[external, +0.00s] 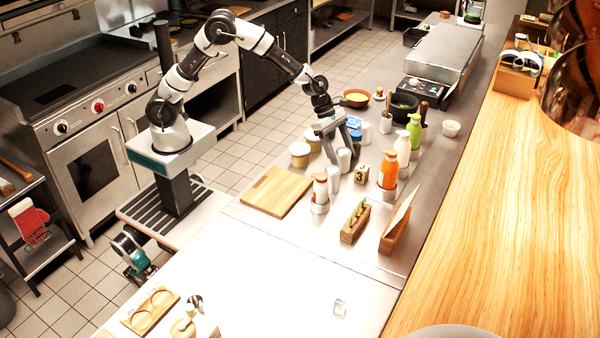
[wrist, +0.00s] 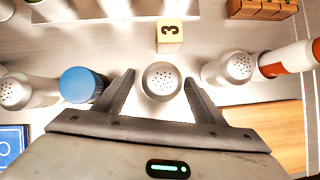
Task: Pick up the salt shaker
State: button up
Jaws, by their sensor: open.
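Several shakers with perforated metal tops stand in a row on the steel counter; I cannot read which one holds salt. The middle shaker (wrist: 162,80) is upright between my gripper's fingers (wrist: 158,88) in the wrist view, with a gap on both sides. It also shows in the external view (external: 344,160), below my gripper (external: 341,152). My gripper is open and points down. Another shaker (wrist: 235,68) stands to the right and a third (wrist: 15,92) to the left in the wrist view. The lower part of the middle shaker is partly hidden.
A blue-capped container (wrist: 82,85) stands close outside the left finger. A number 3 block (wrist: 170,36) sits just beyond the middle shaker. A red-and-white bottle (external: 320,189) and a cutting board (external: 276,191) are nearby. The white counter at the front is mostly clear.

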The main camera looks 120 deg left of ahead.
jog(key=shift+w+f, duration=0.3)
jog(key=shift+f, duration=0.25)
jog(key=shift+d, duration=0.1)
jog(key=c, duration=1.2)
